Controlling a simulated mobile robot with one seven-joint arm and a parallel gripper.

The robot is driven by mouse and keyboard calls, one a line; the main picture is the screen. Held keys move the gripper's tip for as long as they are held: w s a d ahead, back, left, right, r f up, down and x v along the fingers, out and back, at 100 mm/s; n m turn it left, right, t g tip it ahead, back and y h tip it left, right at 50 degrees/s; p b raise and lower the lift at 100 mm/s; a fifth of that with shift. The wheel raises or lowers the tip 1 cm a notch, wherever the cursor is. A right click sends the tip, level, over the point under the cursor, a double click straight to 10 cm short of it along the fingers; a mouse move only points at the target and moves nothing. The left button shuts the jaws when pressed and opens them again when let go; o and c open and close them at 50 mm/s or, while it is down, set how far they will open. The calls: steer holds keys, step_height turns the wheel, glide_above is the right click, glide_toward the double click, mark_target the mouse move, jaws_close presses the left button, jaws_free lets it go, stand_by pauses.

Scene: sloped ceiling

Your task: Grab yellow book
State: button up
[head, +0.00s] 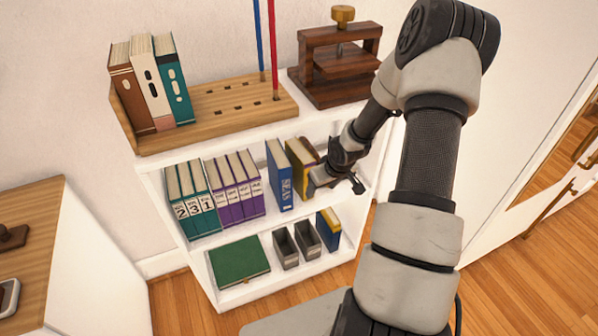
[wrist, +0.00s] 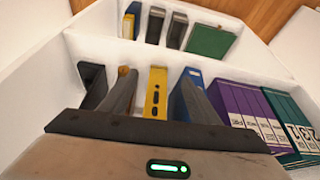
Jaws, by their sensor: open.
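The yellow book (head: 296,158) stands upright on the middle shelf of the white bookcase, just right of a blue book (head: 279,175). In the wrist view the yellow book's spine (wrist: 156,92), with black oval marks, shows between my two fingers. My gripper (head: 335,182) is open in front of the book's shelf and hides part of the book's right side. In the wrist view my gripper (wrist: 157,88) has one finger on each side of the spine, with visible gaps. How deep the fingers reach beside the book is unclear.
A brownish book (wrist: 127,72) is partly hidden behind one finger, and the blue book (wrist: 191,76) is close behind the other. Purple binders (head: 235,187) and teal binders (head: 193,200) stand farther left. The bottom shelf holds grey bins (head: 286,248) and a green book (head: 240,262).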

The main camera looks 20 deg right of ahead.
mark_target(300, 170)
steer(key=w+f, duration=0.1)
steer(key=w, duration=0.1)
steer(key=w+f+b, duration=0.1)
steer(key=w+f, duration=0.1)
steer(key=w, duration=0.1)
steer(key=w+a+f+b, duration=0.1)
steer(key=w, duration=0.2)
steer(key=shift+f, duration=0.35)
steer(key=shift+s, duration=0.1)
jaws_close()
steer(key=shift+r, duration=0.15)
